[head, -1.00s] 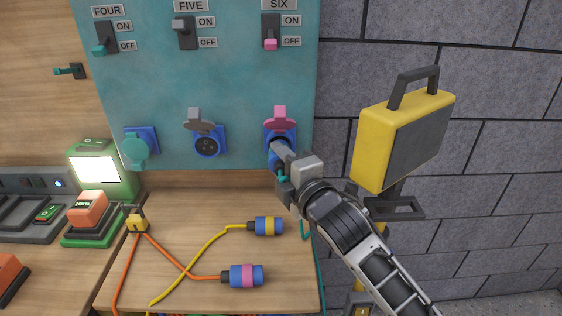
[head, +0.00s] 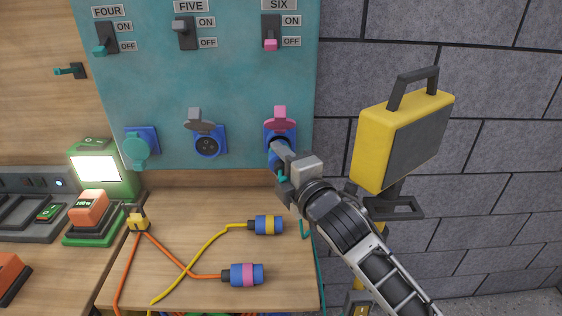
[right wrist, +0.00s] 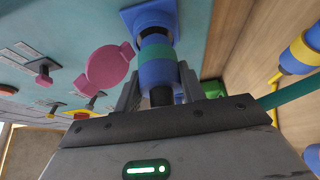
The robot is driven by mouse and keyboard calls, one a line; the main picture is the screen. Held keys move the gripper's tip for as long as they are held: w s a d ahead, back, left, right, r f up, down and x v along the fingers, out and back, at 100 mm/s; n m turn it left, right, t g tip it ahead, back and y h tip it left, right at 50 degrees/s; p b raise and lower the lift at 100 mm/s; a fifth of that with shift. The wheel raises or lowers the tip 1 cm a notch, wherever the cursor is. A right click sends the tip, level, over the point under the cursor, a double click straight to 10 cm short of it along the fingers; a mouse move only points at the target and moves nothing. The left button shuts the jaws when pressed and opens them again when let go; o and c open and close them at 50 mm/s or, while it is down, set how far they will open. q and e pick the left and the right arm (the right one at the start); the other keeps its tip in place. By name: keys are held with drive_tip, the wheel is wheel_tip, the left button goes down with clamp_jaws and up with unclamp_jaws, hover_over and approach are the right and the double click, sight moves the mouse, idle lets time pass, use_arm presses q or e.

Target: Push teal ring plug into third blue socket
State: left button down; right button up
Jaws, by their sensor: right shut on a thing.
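The blue plug with a teal ring (right wrist: 158,55) is between the fingers of my right gripper (right wrist: 160,86), which is shut on it. Its front end meets the mouth of the third blue socket (right wrist: 147,14), in line with it; how deep it sits is hidden. In the head view my right gripper (head: 279,166) is up against this socket (head: 271,137), under the raised pink lid (head: 280,117), and hides most of the plug. The teal cord (right wrist: 292,94) trails from the plug side. My left gripper is not in view.
A second blue socket (head: 208,146) has its grey lid raised; the first has a teal lid (head: 136,150). A yellow-ringed plug (head: 267,225) and a pink-ringed plug (head: 243,275) lie on the wooden bench (head: 200,206). A yellow lamp (head: 402,140) stands close right of my arm.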

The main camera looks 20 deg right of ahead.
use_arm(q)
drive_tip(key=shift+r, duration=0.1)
use_arm(e)
drive_tip(key=shift+w+d, duration=0.1)
drive_tip(key=shift+w, duration=0.4)
drive_tip(key=o, duration=1.1)
drive_tip(key=shift+o, duration=0.2)
drive_tip(key=shift+s+d+f, duration=0.15)
drive_tip(key=shift+s+d, duration=0.05)
drive_tip(key=shift+s, duration=0.9)
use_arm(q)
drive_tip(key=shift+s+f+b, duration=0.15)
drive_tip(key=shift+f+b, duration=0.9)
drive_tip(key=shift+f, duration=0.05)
use_arm(e)
drive_tip(key=s+d, duration=0.2)
drive_tip(key=s, duration=1.1)
drive_tip(key=shift+s+d+r, duration=0.2)
drive_tip(key=shift+s+d, duration=0.05)
drive_tip(key=shift+d, duration=0.1)
